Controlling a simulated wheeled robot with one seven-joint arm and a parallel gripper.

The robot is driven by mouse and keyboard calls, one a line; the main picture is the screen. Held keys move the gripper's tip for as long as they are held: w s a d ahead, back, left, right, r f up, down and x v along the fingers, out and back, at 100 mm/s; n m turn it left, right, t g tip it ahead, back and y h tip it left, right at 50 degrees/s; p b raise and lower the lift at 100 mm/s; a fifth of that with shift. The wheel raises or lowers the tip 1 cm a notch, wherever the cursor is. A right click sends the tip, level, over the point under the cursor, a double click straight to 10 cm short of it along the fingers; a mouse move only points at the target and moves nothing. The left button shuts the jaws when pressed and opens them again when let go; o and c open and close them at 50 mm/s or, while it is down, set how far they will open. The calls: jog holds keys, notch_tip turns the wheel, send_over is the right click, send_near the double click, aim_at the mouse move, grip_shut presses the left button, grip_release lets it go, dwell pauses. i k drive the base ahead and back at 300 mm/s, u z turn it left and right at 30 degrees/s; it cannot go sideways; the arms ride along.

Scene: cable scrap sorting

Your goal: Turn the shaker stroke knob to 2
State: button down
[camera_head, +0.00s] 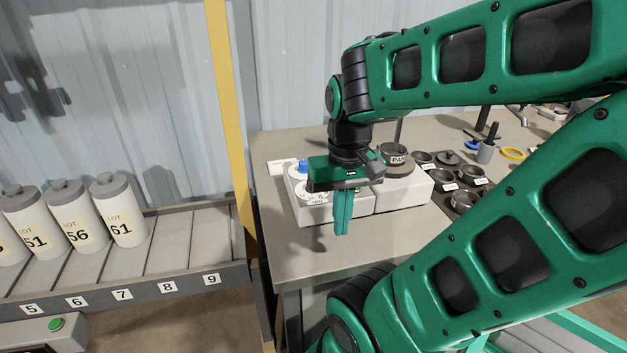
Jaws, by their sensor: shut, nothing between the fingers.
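The shaker (390,203) is a white box on the grey table. A dial with printed marks (311,194) shows partly on its left part, next to a blue knob or button (303,166). My gripper hangs in front of the dial and hides part of it, so I cannot read any knob setting. My gripper (342,232) points down with its green fingers shut and empty, at the front edge of the white box. I cannot tell whether the fingers touch the box. A dark round pan labelled PAN (397,160) sits on the box's right part.
A dark tray with several labelled round cups (462,171) lies right of the shaker. A grey cup (486,152) and a yellow ring (512,154) lie farther right. A yellow post (229,110) stands left. A numbered rack (190,240) holds several LOT bottles. The table's front left (290,250) is clear.

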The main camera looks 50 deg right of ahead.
aim_at(303, 167)
jog(key=z, duration=0.95)
